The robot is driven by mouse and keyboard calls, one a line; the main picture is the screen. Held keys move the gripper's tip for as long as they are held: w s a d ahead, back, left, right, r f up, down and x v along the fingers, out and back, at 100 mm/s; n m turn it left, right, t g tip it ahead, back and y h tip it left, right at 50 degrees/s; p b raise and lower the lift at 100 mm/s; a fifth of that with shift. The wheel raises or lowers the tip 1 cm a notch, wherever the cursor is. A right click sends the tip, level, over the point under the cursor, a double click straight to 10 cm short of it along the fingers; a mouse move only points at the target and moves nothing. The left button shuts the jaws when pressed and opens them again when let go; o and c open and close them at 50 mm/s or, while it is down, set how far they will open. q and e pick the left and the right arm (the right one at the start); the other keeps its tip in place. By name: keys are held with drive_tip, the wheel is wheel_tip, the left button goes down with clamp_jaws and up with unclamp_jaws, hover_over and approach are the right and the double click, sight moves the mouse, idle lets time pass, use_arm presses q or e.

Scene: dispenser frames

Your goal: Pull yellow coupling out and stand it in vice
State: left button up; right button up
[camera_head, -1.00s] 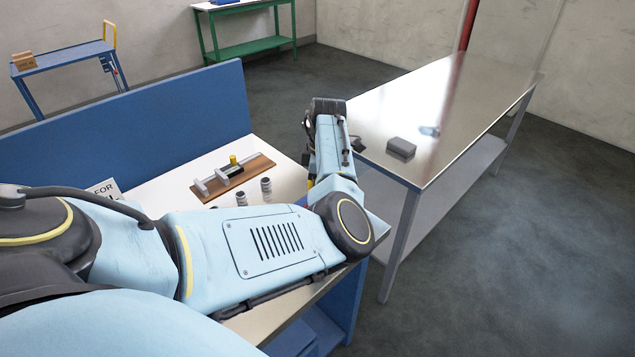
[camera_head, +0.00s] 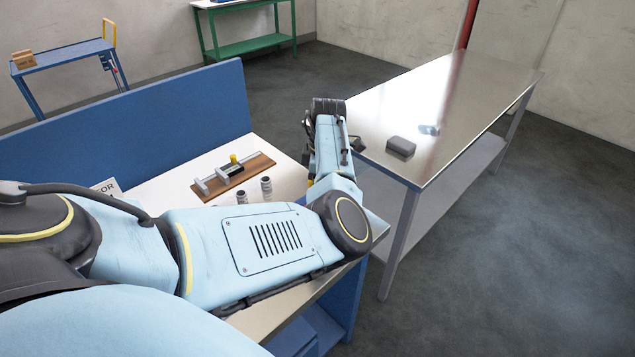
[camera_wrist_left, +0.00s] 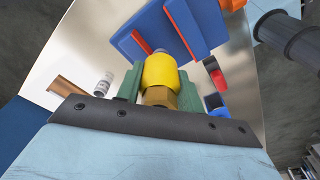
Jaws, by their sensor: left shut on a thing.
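The yellow coupling (camera_wrist_left: 160,72), with a brass hex end (camera_wrist_left: 158,97), sits between the green fingers of my left gripper (camera_wrist_left: 160,90) in the left wrist view. The gripper is shut on it. Its grey far tip is close to a blue holder with red strips (camera_wrist_left: 168,30); I cannot tell if they touch. In the head view my arm hides the gripper and coupling. A grey vice (camera_head: 218,180) lies on a wooden board (camera_head: 259,163) on the white-topped bench, with a yellow piece (camera_head: 234,159) at it. My right gripper is out of view.
Two small grey fittings (camera_head: 266,186) stand in front of the board; one also shows in the left wrist view (camera_wrist_left: 103,85). A blue panel (camera_head: 140,125) backs the bench. A metal table (camera_head: 450,110) with a dark block (camera_head: 401,148) stands to the right.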

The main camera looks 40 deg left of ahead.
use_arm(q)
drive_tip(key=shift+f+b, duration=0.7)
drive_tip(key=shift+f, duration=0.95)
drive_tip(key=o, duration=1.2)
drive_tip(key=shift+o, duration=0.2)
drive_tip(key=r, duration=0.9)
drive_tip(key=d+r, duration=0.1)
drive_tip(key=r, duration=0.3)
drive_tip(key=shift+w+r, duration=0.15)
drive_tip(key=shift+w, duration=0.25)
